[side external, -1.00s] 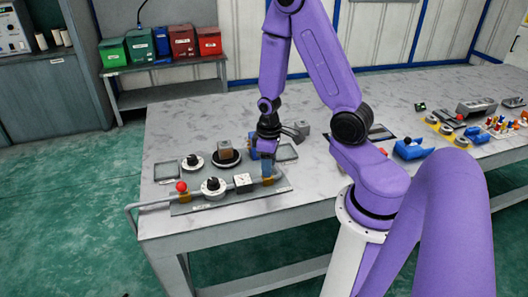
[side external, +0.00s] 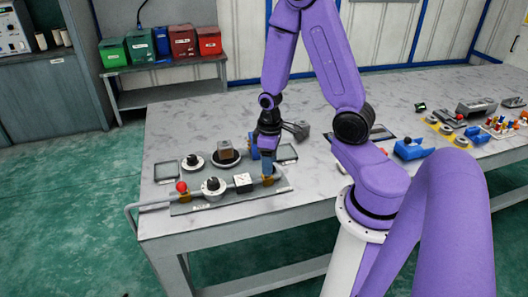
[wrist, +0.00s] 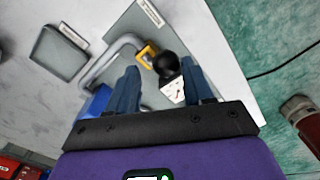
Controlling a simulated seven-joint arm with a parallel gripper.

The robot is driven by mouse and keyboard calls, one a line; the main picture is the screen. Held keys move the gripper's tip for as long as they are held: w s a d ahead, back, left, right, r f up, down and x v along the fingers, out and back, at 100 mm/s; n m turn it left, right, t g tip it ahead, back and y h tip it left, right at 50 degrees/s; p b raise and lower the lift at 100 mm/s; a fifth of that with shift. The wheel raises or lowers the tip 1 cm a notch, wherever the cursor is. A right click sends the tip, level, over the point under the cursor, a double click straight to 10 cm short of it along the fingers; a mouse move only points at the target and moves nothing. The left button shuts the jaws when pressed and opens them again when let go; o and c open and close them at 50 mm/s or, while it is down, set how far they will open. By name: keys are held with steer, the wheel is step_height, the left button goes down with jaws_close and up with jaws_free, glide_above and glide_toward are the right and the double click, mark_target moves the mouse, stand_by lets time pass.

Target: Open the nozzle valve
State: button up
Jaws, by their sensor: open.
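I cannot tell whether a finger touches the knob.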

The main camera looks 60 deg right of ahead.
steer(key=shift+w+d+r, duration=0.1)
steer(key=shift+r, duration=2.9)
steer(key=s+a+r+n, duration=0.4)
steer(key=s+a, duration=0.3)
steer(key=a, duration=0.1)
steer(key=s+a+r+n, duration=0.5)
steer(key=s+a, duration=0.2)
steer(key=shift+s+a+r+n, duration=0.15)
steer(key=shift+s+a+n, duration=0.15)
steer(key=shift+s+a, duration=0.1)
